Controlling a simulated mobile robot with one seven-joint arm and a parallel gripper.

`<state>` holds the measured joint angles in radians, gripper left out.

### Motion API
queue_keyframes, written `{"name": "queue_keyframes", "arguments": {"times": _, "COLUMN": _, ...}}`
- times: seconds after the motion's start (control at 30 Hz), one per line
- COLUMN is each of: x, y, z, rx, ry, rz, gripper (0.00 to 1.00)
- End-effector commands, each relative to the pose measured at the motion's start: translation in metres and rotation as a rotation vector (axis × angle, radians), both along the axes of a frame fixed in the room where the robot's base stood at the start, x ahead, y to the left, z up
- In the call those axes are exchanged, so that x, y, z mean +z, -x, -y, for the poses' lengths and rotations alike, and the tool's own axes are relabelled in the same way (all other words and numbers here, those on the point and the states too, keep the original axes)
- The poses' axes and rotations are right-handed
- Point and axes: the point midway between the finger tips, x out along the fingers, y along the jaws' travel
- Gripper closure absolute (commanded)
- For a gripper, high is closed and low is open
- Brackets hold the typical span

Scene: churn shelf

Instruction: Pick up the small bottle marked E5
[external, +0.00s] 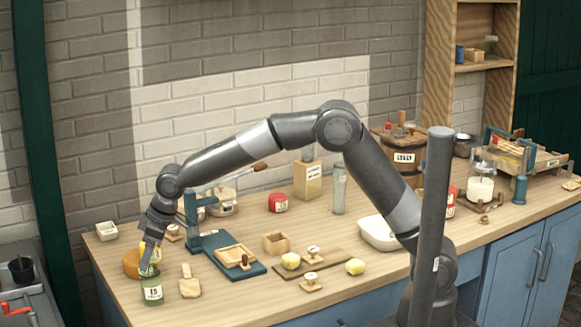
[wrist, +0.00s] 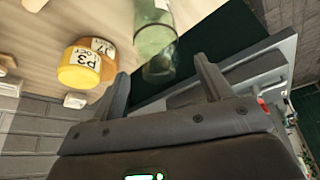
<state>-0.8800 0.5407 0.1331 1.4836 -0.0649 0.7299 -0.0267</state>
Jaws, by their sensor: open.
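A small green glass bottle (external: 152,291) with a white label stands near the front left edge of the bench; the label seems to read E5, though it is small. My gripper (external: 150,262) is low over the bottle's top in the external view, partly hiding it. In the wrist view, my gripper (wrist: 161,66) is open, its two fingers spread wide. The green bottle (wrist: 154,30) shows ahead of the gap between the fingertips, with nothing gripped. Its label is not seen in the wrist view.
A yellow jar marked P3 (wrist: 78,68) is left of the fingers in the wrist view. A wooden scoop-like piece (external: 190,287) lies right of the bottle, and an orange round (external: 131,264) is behind it. A blue board (external: 233,262) lies farther right.

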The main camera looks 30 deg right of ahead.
Motion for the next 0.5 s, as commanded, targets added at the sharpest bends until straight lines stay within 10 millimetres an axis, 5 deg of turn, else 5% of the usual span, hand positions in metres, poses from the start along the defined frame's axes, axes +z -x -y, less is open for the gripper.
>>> {"name": "queue_keyframes", "arguments": {"times": 0.2, "x": -0.029, "y": -0.005, "z": -0.011, "rx": 0.001, "ry": 0.001, "rz": -0.001, "gripper": 0.29}}
{"name": "queue_keyframes", "arguments": {"times": 0.5, "x": -0.030, "y": -0.006, "z": -0.011, "rx": 0.000, "ry": 0.000, "rz": 0.000, "gripper": 0.35}}
